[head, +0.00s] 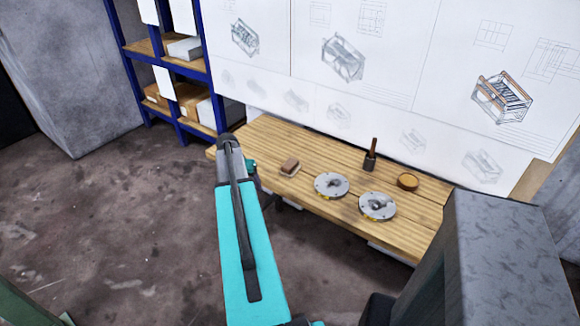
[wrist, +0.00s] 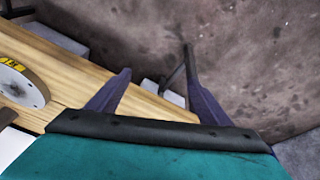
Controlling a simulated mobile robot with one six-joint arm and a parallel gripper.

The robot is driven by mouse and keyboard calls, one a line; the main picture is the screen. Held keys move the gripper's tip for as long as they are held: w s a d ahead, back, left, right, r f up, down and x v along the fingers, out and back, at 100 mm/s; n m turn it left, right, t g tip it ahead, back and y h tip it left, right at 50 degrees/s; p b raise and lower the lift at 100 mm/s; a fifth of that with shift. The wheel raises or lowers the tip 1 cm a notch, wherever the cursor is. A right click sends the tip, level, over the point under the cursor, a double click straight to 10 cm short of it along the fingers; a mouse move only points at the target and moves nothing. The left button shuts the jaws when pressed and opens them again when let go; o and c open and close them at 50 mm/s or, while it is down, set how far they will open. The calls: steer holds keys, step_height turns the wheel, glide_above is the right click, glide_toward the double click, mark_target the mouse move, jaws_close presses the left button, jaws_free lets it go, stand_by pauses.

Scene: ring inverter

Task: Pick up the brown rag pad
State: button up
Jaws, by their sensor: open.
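The brown rag pad (head: 290,166) is a small brown block with a paler underside. It lies on the left part of the wooden bench in the head view. My turquoise arm reaches up to the bench's left end, to the left of the pad. In the head view the fingers are mostly hidden behind the arm. In the wrist view my gripper (wrist: 155,85) has two dark purple fingers spread wide apart with nothing between them. The pad is not clearly seen in the wrist view.
The wooden bench (head: 340,217) also holds two round metal discs (head: 331,185) (head: 377,206), a dark tool with an upright handle (head: 371,156) and a round brown dish (head: 407,181). A drawing board (head: 380,90) stands behind. Blue shelving (head: 170,70) is at the left. Floor in front is clear.

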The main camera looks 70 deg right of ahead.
steer(key=s+d+r+m+h+p, duration=0.1)
steer(key=s+d+r+m, duration=0.2)
steer(key=s+d+r, duration=0.8)
steer(key=shift+d+r+m, duration=0.4)
steer(key=shift+d+r, duration=0.2)
steer(key=shift+d, duration=0.5)
steer(key=shift+h, duration=0.3)
steer(key=p, duration=0.2)
glide_toward(290, 163)
steer(key=shift+x, duration=2.5)
steer(key=shift+a, duration=0.1)
steer(key=shift+f, duration=0.1)
steer(key=shift+d+f+p, duration=0.4)
steer(key=shift+f+p, duration=0.25)
steer(key=shift+p, duration=0.05)
steer(key=shift+p+x, duration=0.65)
steer(key=shift+x, duration=1.15)
steer(key=shift+a, duration=0.1)
